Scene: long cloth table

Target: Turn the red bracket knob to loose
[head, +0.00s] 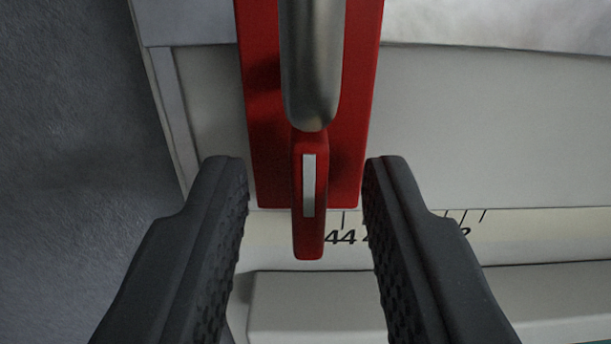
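The red bracket (265,130) runs down from the top of the head view over the pale table edge. A grey metal rounded bar (312,70) lies over its middle. Below the bar is the red knob (309,235), a narrow lever with a white stripe (309,185), pointing straight down in the picture. My gripper (306,185) is open, with one dark ribbed finger on each side of the knob. Gaps show between the knob and both fingers, so neither touches it. The bracket's upper end is out of view.
A measuring strip (520,222) with black marks and the number 44 runs along the table edge, partly covered by the bracket and my right finger. A pale rail (320,305) lies below it. Bare grey floor (75,150) is at the left. White cloth (500,22) shows at the top.

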